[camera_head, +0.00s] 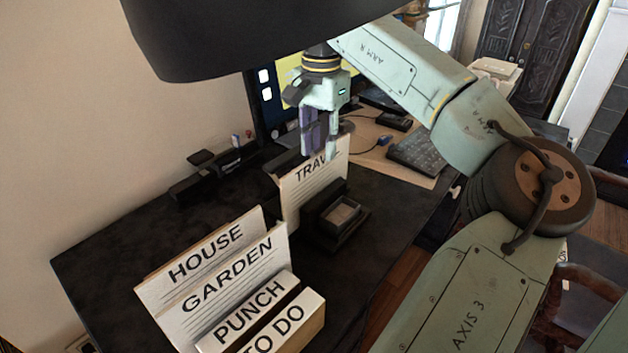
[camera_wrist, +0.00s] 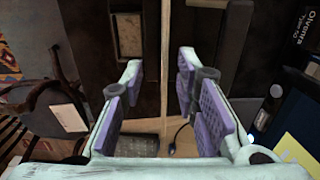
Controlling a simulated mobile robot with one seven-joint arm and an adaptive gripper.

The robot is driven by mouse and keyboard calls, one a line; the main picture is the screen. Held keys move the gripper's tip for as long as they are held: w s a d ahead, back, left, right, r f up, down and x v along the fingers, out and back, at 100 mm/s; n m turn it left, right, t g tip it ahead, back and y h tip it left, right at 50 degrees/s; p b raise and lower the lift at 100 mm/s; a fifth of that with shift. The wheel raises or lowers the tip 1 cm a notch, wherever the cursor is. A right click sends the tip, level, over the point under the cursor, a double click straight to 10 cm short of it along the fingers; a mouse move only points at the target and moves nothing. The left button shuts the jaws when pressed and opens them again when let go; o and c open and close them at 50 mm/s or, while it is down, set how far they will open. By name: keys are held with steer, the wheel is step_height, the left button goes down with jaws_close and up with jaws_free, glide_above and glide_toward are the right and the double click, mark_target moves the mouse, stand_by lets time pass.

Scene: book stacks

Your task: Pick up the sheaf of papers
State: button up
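A thin upright white sheaf of papers headed TRAV, the last letters hidden, (camera_head: 312,192) stands on the dark desk. My gripper (camera_head: 321,148) is at its top edge and points down. One finger overlaps the front of the heading; the purple-padded finger appears at or behind the top edge. In the wrist view the fingers (camera_wrist: 160,68) are apart, and the sheaf's pale thin edge (camera_wrist: 166,45) runs between them, with a gap visible on each side. My gripper is open.
Upright cards or books labelled HOUSE, GARDEN (camera_head: 228,278), PUNCH and TO DO (camera_head: 275,322) stand at the front left. A small dark box (camera_head: 338,215) sits close in front of the sheaf. A keyboard (camera_head: 420,155) and monitor lie behind.

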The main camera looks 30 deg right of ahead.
mark_target(318, 174)
steer(key=shift+w+f+p, duration=0.2)
steer(key=shift+f+p, duration=0.5)
steer(key=shift+f, duration=2.95)
steer(key=shift+f, duration=0.25)
jaws_close()
